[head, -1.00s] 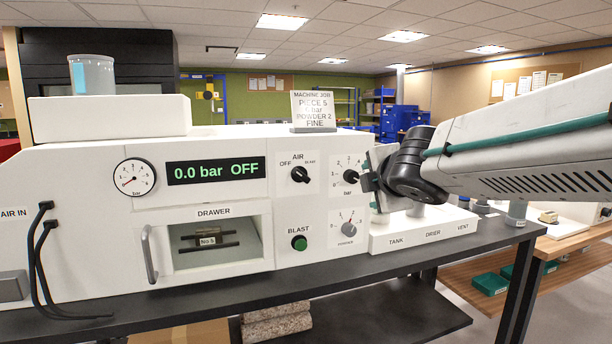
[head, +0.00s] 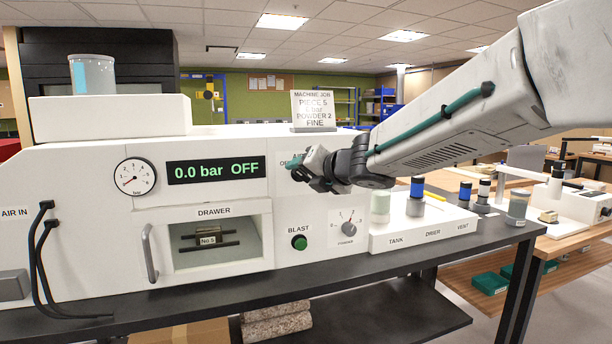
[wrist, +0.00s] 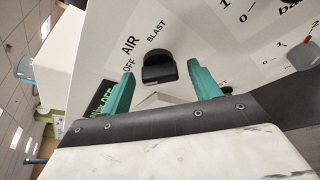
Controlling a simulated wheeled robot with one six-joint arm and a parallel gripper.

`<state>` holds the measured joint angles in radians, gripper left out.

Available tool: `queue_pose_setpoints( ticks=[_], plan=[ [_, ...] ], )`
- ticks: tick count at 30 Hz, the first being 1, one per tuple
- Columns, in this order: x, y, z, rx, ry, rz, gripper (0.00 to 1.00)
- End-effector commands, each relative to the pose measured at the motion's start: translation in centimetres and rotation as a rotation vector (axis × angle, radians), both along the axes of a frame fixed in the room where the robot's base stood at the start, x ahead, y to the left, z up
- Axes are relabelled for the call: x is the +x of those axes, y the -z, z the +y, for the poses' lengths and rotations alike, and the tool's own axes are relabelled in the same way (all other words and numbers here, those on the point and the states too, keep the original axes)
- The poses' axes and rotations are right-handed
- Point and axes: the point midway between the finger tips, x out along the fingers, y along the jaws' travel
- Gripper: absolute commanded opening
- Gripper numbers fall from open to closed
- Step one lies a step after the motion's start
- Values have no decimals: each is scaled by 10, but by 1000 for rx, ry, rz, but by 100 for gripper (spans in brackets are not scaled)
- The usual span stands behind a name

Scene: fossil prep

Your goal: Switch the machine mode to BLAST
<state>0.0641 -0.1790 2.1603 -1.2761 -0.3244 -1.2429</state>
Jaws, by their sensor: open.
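The white blasting machine (head: 100,190) stands on the dark bench, and its display (head: 212,172) reads "0.0 bar OFF". The black AIR mode knob (wrist: 158,68) shows in the wrist view, with OFF and BLAST printed around it. In the head view my gripper and wrist cover the knob. My gripper (wrist: 160,88) is open, with one teal finger on either side of the knob's lower edge and the knob just beyond the tips. I cannot tell whether a finger touches it. In the head view my gripper (head: 300,168) is in front of the AIR panel.
The green BLAST button (head: 299,243) and a lower-right dial (head: 348,228) are on the same panel. A job card (head: 313,110) stands on top. A white tray (head: 425,233) with jars is at the right. The drawer window (head: 212,242) shows a piece inside.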

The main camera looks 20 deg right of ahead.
Motion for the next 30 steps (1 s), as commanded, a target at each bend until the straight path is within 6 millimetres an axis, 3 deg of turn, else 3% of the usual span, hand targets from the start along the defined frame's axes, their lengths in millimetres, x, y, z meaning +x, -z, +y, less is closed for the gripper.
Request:
queue_pose_setpoints(
  ticks=[9,14,23,30],
  plan=[
    [3,1,1,1,1,-1,62],
    [3,1,1,1,1,-1,17],
    [3,1,0,20,2,0,17],
    [3,2,0,128,2,1,17]
  ],
)
